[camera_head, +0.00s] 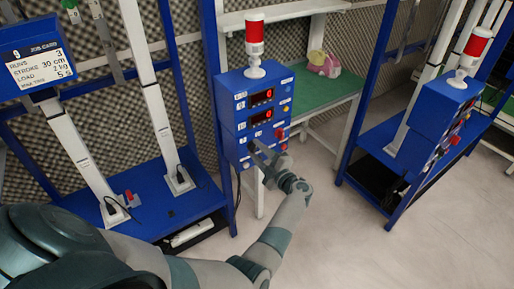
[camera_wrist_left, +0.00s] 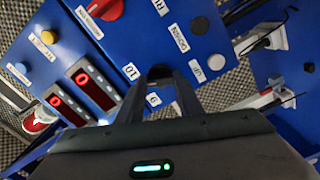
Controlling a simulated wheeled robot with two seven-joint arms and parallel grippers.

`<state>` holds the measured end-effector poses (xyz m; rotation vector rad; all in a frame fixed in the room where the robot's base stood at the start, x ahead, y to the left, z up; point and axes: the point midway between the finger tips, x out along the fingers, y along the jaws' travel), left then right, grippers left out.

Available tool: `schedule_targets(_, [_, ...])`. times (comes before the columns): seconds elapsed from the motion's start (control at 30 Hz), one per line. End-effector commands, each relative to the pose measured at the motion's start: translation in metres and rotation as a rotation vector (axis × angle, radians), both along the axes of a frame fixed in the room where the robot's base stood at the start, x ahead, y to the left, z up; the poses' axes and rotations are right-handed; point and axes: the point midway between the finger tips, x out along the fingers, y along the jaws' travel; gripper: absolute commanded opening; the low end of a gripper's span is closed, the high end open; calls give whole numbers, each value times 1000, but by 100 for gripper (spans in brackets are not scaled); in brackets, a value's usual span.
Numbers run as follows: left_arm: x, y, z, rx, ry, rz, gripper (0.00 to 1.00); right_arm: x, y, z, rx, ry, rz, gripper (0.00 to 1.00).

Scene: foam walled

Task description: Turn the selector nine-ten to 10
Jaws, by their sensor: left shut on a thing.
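The blue control box (camera_head: 253,105) stands upright on the blue frame, with two red-lit displays. In the left wrist view its panel (camera_wrist_left: 128,42) fills the upper middle. My left gripper (camera_head: 256,151) reaches the lower front of the box. In the left wrist view its fingertips (camera_wrist_left: 161,80) are shut on the dark knob of the selector nine-ten (camera_wrist_left: 160,71), one on each side. The label 10 (camera_wrist_left: 130,71) and the label 9 (camera_wrist_left: 153,98) sit beside the knob. The fingers hide much of the knob, so I cannot tell where it points. My right gripper is not in view.
A red-and-white lamp (camera_head: 255,40) tops the box. A second box (camera_head: 440,115) stands at right. The floor (camera_head: 330,235) is clear.

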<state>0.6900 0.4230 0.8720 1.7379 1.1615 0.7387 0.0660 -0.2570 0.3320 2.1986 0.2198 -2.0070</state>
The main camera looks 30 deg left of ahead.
Motion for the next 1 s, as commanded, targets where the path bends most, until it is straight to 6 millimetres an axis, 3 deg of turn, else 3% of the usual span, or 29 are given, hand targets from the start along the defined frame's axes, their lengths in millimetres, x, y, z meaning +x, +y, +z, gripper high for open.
schedule_targets(0.7, [0,-1,-2,38,97,-2,10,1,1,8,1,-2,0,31])
schedule_targets(0.73, [0,-1,-2,37,96,-2,40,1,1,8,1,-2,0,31])
schedule_targets(0.77, [0,-1,-2,37,96,-2,47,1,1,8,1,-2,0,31])
schedule_targets(0.8, [0,-1,-2,38,96,-1,52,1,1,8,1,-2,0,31])
schedule_targets(1.0, [0,0,-1,38,93,-1,52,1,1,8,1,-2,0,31])
